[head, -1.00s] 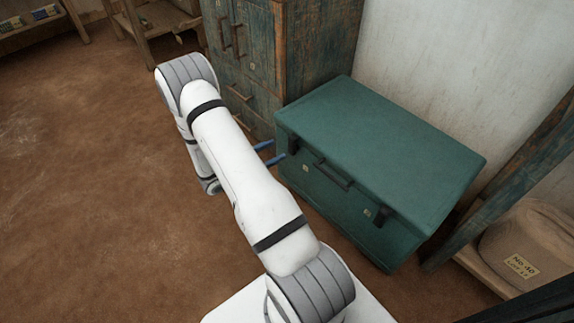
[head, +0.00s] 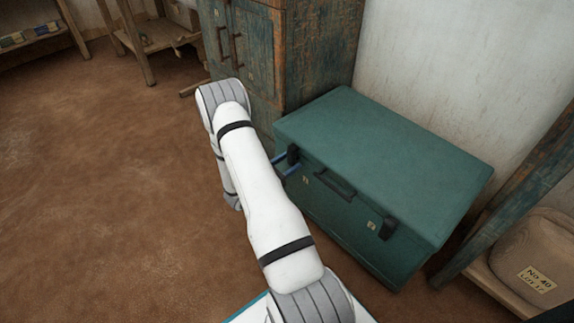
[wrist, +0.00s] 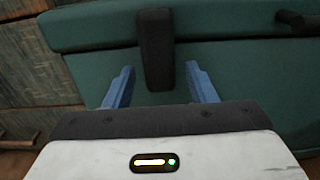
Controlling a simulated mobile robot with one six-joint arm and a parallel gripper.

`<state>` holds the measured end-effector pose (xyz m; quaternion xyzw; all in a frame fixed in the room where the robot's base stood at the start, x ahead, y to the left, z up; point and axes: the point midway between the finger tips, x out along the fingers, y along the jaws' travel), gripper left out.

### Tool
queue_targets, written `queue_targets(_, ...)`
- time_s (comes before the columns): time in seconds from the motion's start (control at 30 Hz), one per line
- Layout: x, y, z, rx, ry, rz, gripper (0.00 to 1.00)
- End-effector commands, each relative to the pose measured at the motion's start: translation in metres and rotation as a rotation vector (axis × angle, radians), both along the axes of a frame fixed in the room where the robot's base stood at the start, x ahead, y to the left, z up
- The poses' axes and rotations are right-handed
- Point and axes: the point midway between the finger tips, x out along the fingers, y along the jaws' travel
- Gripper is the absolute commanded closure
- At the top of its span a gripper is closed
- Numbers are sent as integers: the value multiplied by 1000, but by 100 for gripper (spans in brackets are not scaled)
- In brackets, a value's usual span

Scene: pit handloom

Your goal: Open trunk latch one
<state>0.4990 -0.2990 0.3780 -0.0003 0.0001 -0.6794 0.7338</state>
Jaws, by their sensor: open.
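The teal trunk (head: 385,140) stands with its lid down. Two black latches are on its front: the left latch (head: 293,154) and the right latch (head: 388,229). I cannot read which one is numbered one. My gripper (head: 285,164) is at the left latch, partly hidden behind my arm. In the wrist view, my open gripper (wrist: 159,68) has one blue finger on each side of a dark upright latch (wrist: 155,45). The latch hangs from the lid across the seam onto the body. Gaps show between it and both fingers.
A black handle (head: 334,185) sits between the latches. A worn wooden cabinet (head: 315,55) stands close behind the trunk's left end. A sack (head: 540,258) rests on a shelf at right. Brown floor at left is open.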

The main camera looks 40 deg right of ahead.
Motion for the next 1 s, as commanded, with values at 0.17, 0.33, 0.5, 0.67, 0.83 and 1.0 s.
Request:
queue_targets(0.17,0,0,0,0,0,1,49)
queue_targets(0.33,0,1,0,0,0,1,63)
queue_targets(0.5,0,1,0,0,0,1,77)
queue_targets(0.67,0,1,0,0,0,1,90)
queue_targets(0.83,0,1,0,0,3,2,94)
queue_targets(1.0,0,1,1,-2,36,2,94)
